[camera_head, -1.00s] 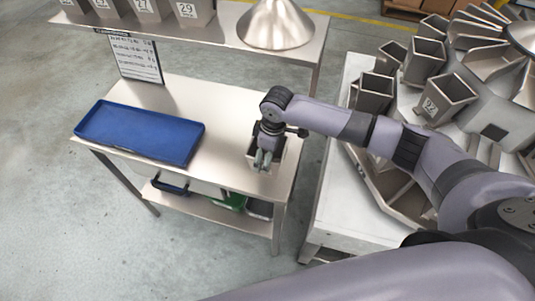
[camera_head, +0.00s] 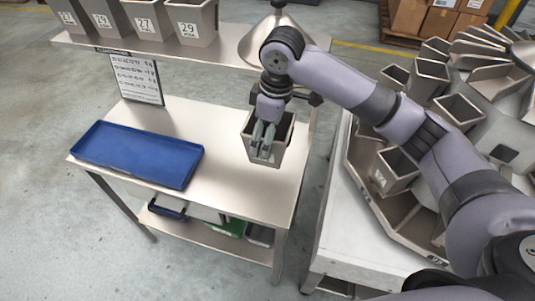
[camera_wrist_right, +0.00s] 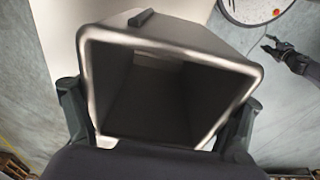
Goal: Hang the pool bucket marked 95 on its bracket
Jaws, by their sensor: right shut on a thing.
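My right gripper (camera_head: 264,134) is shut on a grey metal bucket (camera_head: 282,150) with an open top. The bucket is roughly upright above the right part of the steel table. In the right wrist view the fingers (camera_wrist_right: 155,120) sit on either side of the bucket (camera_wrist_right: 185,38), and its empty inside shows. No number on it is visible, so I cannot tell whether it is 95. The weigher (camera_head: 500,115) with its ring of similar buckets stands at the right, partly behind my arm. I cannot pick out an empty bracket. A dark gripper, apparently my left (camera_wrist_right: 290,58), shows small at the right edge.
The steel table (camera_head: 215,180) holds a blue tray (camera_head: 140,153) at its left. A shelf above it carries several numbered buckets, one marked 29 (camera_head: 192,25), and a metal cone. A labelled bucket (camera_head: 395,170) stands at the weigher's near side.

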